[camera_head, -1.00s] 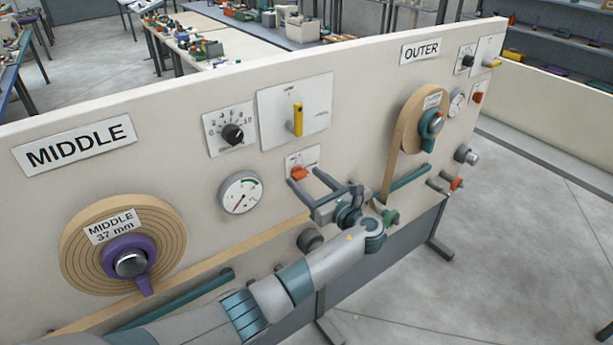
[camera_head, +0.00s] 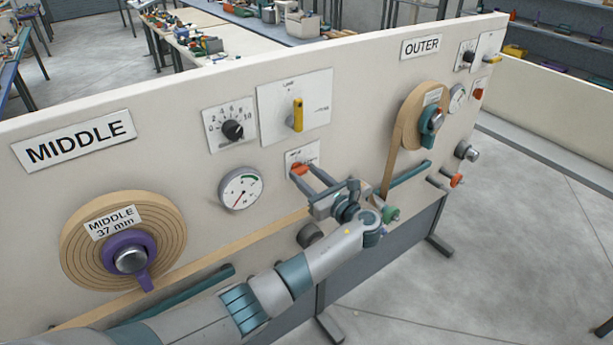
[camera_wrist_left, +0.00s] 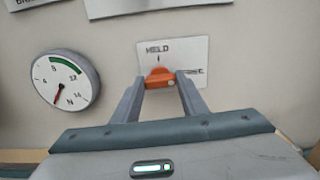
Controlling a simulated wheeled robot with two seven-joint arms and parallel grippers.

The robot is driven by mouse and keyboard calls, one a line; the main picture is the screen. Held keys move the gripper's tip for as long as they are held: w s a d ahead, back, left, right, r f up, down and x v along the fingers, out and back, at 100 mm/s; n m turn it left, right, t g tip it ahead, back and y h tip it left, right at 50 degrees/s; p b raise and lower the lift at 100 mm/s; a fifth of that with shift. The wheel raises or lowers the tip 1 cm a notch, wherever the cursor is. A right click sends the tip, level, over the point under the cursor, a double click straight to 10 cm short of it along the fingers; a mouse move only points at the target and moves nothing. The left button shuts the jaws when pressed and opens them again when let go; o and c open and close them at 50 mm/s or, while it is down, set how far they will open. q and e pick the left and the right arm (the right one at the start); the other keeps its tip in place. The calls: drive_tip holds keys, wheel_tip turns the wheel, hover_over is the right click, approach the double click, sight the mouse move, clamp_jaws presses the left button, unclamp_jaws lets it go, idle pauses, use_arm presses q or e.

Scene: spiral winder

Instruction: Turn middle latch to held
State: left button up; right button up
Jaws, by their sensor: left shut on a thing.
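The middle latch is a small orange-red knob (camera_head: 299,168) on a white plate (camera_head: 312,153) on the panel, right of the middle gauge. In the left wrist view the latch (camera_wrist_left: 158,76) shows below the word HELD and a short mark, with a second, unreadable label to its right. My left gripper (camera_head: 305,172) has its two grey fingers on either side of the knob and is shut on it. The fingers also show in the wrist view (camera_wrist_left: 160,84). The fingers hide the knob's sides, and its exact angle is hard to tell. My right gripper is out of view.
The middle gauge (camera_head: 241,189) is left of the latch. A yellow lever (camera_head: 297,114) and a black dial (camera_head: 233,130) are above. A tan strip (camera_head: 190,270) runs from the middle roll (camera_head: 80,250) behind my arm. A dark round knob (camera_head: 310,236) is below.

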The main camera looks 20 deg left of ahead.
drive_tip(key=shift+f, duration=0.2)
use_arm(q)
drive_tip(key=n+b, duration=0.1)
drive_tip(key=n, duration=0.1)
drive_tip(key=n+b, duration=0.3)
drive_tip(key=shift+s+f+n, duration=0.1)
drive_tip(key=shift+f+n, duration=0.15)
drive_tip(key=shift+n, duration=0.05)
use_arm(e)
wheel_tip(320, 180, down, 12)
drive_tip(key=b, duration=0.8)
use_arm(q)
drive_tip(key=n+b, duration=0.5)
drive_tip(key=n, duration=0.7)
drive_tip(key=shift+s+a, duration=0.1)
drive_tip(key=shift+a, duration=0.05)
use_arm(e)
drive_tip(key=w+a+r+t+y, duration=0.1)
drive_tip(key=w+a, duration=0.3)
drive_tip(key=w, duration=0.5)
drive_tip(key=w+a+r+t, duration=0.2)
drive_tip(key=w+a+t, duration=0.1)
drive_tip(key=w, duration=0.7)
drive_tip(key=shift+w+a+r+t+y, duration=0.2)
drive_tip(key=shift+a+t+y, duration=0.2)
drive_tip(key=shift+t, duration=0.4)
use_arm(q)
drive_tip(key=o, duration=1)
drive_tip(key=shift+o, duration=0.2)
